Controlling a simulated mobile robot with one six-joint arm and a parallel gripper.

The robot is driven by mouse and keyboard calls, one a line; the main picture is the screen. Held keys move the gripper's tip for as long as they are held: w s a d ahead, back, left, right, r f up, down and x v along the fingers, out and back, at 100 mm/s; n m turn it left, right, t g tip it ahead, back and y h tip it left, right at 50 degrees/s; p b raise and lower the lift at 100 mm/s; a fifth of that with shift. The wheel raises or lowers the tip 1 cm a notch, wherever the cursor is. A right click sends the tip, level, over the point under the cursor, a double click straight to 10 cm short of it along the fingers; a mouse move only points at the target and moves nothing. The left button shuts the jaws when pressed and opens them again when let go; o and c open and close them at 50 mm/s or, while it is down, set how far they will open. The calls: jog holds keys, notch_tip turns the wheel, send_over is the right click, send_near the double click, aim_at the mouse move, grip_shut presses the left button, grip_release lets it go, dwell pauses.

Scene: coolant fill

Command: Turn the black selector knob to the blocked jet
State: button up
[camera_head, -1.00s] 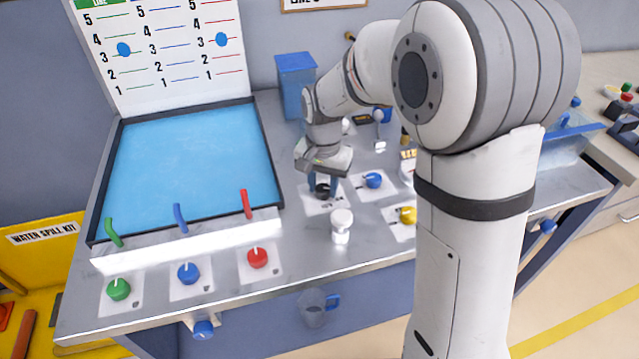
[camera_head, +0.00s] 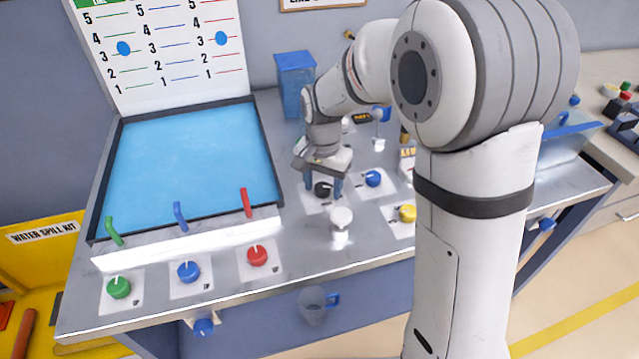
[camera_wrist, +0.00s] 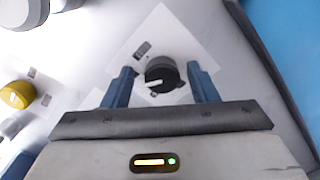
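The black selector knob (camera_head: 323,189) sits on a white plate on the metal bench, right of the blue basin. In the wrist view the knob (camera_wrist: 160,74) has a white pointer line directed toward the picture's left. My gripper (camera_head: 323,185) points down over it, with one blue finger on each side. In the wrist view my gripper (camera_wrist: 161,84) is open, with gaps between the knob and both fingers. The green jet (camera_head: 113,233), blue jet (camera_head: 180,217) and red jet (camera_head: 246,203) stand along the basin's front edge. I cannot tell which is blocked.
A blue knob (camera_head: 373,179) and a yellow knob (camera_head: 407,213) are close to the right. A white knob (camera_head: 341,219) stands in front. Green (camera_head: 119,287), blue (camera_head: 189,271) and red (camera_head: 257,255) knobs line the bench front. A blue container (camera_head: 296,84) stands behind.

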aim_at(323, 187)
jog(key=shift+o, duration=0.2)
jog(key=shift+w+r, duration=0.1)
jog(key=shift+r, duration=0.3)
notch_tip(323, 187, up, 7)
jog(key=shift+r, duration=0.1)
dwell(0.3)
